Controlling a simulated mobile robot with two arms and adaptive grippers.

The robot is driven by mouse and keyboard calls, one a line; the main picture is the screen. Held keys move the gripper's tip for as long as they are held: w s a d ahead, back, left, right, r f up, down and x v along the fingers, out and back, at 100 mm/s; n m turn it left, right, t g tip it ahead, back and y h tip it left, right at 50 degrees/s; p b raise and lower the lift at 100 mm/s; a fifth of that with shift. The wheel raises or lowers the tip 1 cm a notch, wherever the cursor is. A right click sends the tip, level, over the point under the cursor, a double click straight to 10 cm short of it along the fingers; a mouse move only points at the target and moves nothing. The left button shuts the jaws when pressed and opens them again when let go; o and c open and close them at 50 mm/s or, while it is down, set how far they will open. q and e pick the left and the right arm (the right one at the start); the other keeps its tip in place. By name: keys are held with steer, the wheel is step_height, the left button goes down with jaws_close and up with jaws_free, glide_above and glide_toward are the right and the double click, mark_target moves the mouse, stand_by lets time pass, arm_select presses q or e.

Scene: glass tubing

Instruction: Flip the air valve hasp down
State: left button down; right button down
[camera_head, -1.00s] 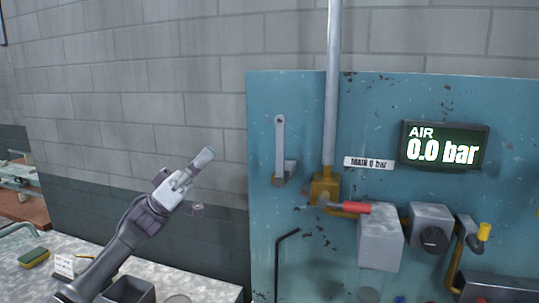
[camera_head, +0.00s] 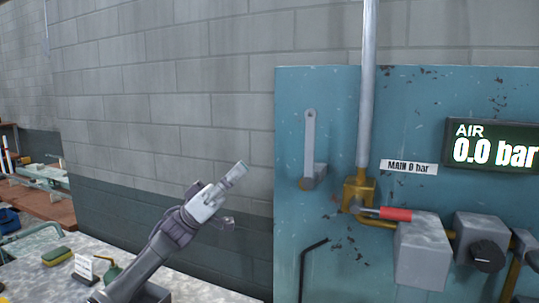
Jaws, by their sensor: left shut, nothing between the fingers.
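The hasp (camera_head: 310,140) is a pale grey flat bar standing upright on the blue panel, with a small grey bracket at its lower end. To its right is a brass air valve (camera_head: 359,192) at the foot of the vertical pipe. The valve's red-sleeved lever (camera_head: 396,214) points right, about level. My left gripper (camera_head: 238,172) is shut and empty, pointing up and right. It appears in front of the grey wall, left of the panel and apart from the hasp. My right gripper is out of view.
The blue panel (camera_head: 295,235) also carries a pressure display (camera_head: 492,146) reading 0.0 bar, a "MAIN 0 bar" label (camera_head: 408,167), a grey box (camera_head: 422,250) and a black knob (camera_head: 487,257). A black hooked rod (camera_head: 304,270) hangs below the hasp. A sponge (camera_head: 56,256) lies on the bench.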

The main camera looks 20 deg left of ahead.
mark_target(312, 150)
arm_select(q)
steer(key=d+f+p+x, duration=0.2)
steer(key=p+x, duration=0.3)
steer(key=x, duration=0.7)
steer(key=shift+w+p, duration=0.2)
steer(key=shift+p, duration=0.15)
steer(key=shift+w+d+r, duration=0.1)
steer(key=shift+w+r, duration=0.05)
